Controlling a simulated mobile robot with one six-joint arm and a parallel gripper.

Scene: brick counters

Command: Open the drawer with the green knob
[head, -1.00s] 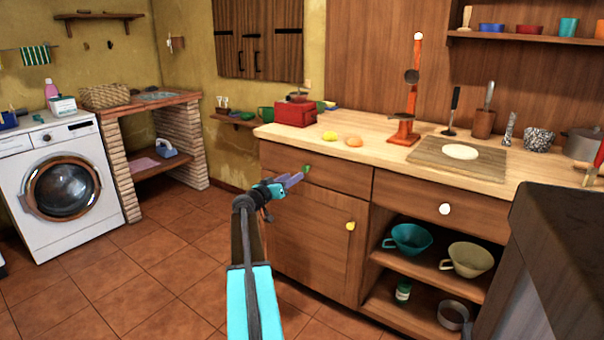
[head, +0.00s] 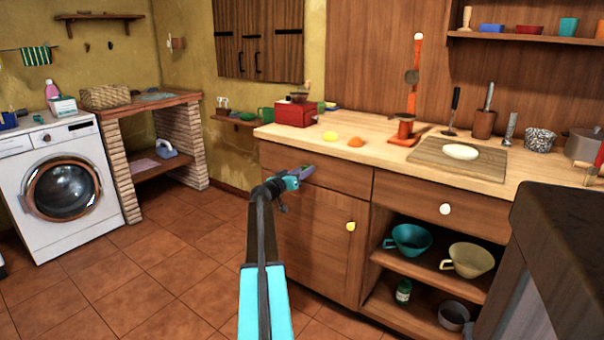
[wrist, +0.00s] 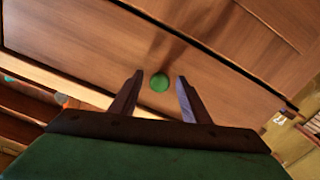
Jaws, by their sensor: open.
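The green knob (wrist: 159,82) shows in the wrist view, on the front of a wooden drawer (wrist: 90,45). In the head view this is the left drawer (head: 340,177) under the countertop, and the knob is mostly hidden behind my gripper. The drawer front looks flush with the cabinet. My gripper (head: 303,172) is in front of the drawer. In the wrist view its two fingers (wrist: 157,90) are open, one on each side of the knob as seen there. I cannot tell whether the knob is fully between the fingertips.
Below is a cabinet door with a yellow knob (head: 350,226). To the right is a drawer with a white knob (head: 445,209), above open shelves with a teal cup (head: 410,239) and a beige cup (head: 468,260). The tiled floor (head: 170,265) at left is clear.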

